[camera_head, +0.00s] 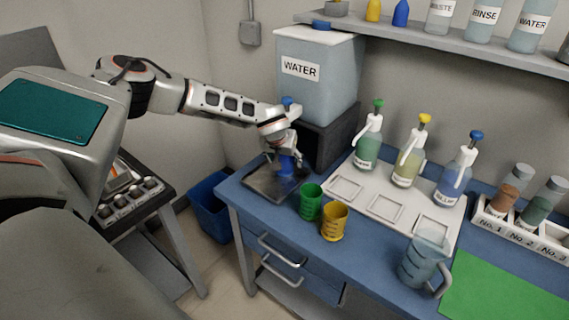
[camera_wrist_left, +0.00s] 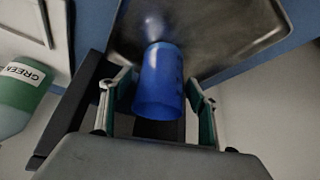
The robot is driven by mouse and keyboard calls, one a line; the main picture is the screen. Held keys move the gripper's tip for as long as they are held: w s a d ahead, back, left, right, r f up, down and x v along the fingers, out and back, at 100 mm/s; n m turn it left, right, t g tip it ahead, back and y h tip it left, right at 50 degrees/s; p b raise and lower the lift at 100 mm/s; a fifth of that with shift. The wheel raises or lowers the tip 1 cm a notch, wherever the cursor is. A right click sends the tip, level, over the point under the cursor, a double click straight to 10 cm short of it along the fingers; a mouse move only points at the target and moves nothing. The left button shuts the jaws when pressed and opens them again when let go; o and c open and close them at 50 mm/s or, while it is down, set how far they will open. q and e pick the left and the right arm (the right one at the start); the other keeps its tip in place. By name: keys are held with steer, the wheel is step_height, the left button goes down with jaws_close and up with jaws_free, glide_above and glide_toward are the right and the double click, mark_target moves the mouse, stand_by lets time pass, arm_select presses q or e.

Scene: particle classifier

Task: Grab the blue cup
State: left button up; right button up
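The blue cup (camera_head: 287,165) is at the black tray (camera_head: 262,184) below the water tank, partly covered by my left gripper (camera_head: 284,148) in the head view. In the left wrist view the blue cup (camera_wrist_left: 160,82) lies between the two fingers of my left gripper (camera_wrist_left: 161,78). The fingers are spread on either side of the cup, with narrow gaps visible between them and its sides. The cup's underside and any contact with the tray are hard to make out. My right gripper is not in view.
A WATER tank (camera_head: 318,85) on a dark stand is right behind the gripper. A green cup (camera_head: 311,203) and a yellow cup (camera_head: 334,222) stand to the right, near the table edge. Pump bottles (camera_head: 409,160) and a clear jug (camera_head: 421,262) are farther right.

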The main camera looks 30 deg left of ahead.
arm_select(q)
steer(key=c, duration=1.3)
steer(key=shift+c, duration=0.2)
steer(key=shift+r, duration=0.15)
steer(key=shift+s+r, duration=0.25)
steer(key=shift+s, duration=0.1)
step_height(320, 180, up, 6)
steer(key=s+a, duration=0.1)
steer(key=s, duration=1.8)
steer(key=shift+a+r, duration=0.15)
steer(key=shift+a, duration=0.15)
